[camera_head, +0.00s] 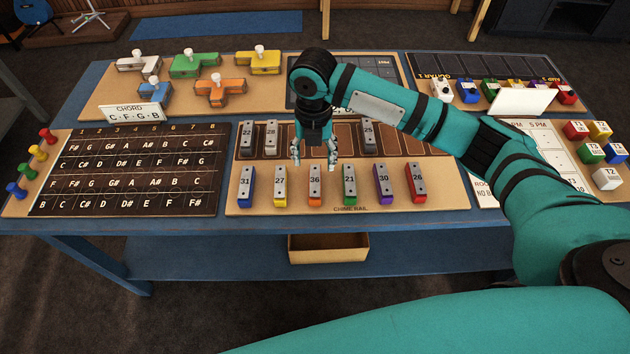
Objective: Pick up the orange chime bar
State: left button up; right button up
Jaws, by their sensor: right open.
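The orange chime bar (314,186), with a grey top marked 36, stands in the front row of the chime rail board (350,209). Yellow bar 27 (280,187) is on its left and green bar 21 (349,186) on its right, with gaps between. My right gripper (314,161) points down with its fingers apart and empty. It appears just behind and above the orange bar's far end; I cannot tell the exact height. My left gripper is not in view.
Blue bar 31 (247,186), purple bar 30 (383,185) and red bar 26 (414,184) share the front row. Bars 22 (247,138), 28 (272,138) and 25 (368,137) stand behind. My right arm covers part of the right side. An open box (328,256) sits below.

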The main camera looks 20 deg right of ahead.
send_over(315, 180)
jog(key=f, duration=0.4)
jog(key=shift+s+a+f, duration=0.15)
jog(key=shift+a+f, duration=0.05)
jog(key=shift+f, duration=0.05)
jog(key=shift+d+f+p, duration=0.2)
jog(key=shift+f+p, duration=0.7)
jog(key=shift+f, duration=1.8)
grip_shut()
jog(key=shift+r, duration=0.1)
